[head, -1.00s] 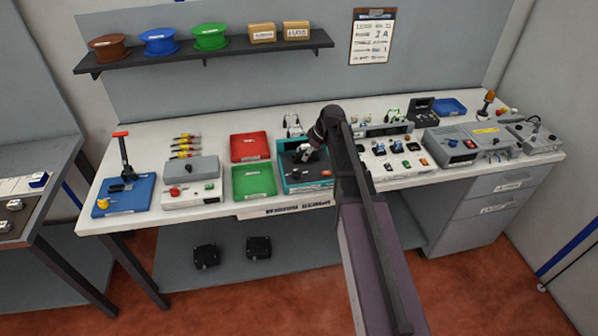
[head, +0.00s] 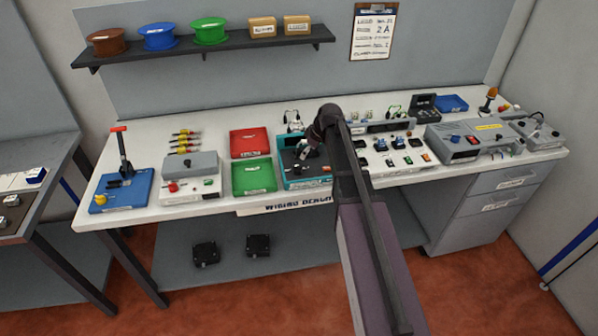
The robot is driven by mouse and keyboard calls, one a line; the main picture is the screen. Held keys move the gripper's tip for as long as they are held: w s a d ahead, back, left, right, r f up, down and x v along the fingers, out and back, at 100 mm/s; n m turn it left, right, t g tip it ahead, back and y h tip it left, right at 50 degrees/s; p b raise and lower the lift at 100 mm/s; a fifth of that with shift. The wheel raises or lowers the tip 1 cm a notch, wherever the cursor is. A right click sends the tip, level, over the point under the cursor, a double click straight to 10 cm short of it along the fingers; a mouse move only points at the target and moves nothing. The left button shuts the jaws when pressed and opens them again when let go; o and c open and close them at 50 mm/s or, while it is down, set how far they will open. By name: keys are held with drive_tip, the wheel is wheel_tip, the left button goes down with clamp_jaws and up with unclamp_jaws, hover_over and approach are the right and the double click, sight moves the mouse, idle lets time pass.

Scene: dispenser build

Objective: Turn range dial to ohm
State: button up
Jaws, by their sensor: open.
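My gripper (head: 309,153) is small and dark in the head view, pointing down over a teal-framed unit (head: 291,184) with a dark top, on the white bench. It is open. My arm covers the unit's right side and part of the bench behind it. A small red-orange patch (head: 327,169) shows near the unit's front right. The range dial and its ohm mark cannot be made out at this size; I cannot tell whether the fingers touch anything.
Red tray (head: 248,143) and green tray (head: 254,177) lie left of the unit. A grey box with buttons (head: 190,187) and a blue base with an upright lever (head: 122,190) stand further left. Several small parts and grey instruments (head: 468,140) crowd the right. The front strip is narrow.

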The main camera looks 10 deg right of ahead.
sight(299, 168)
drive_tip(key=shift+b+x, duration=4.8)
drive_tip(key=shift+x, duration=0.7)
drive_tip(key=shift+c, duration=0.2)
clamp_jaws()
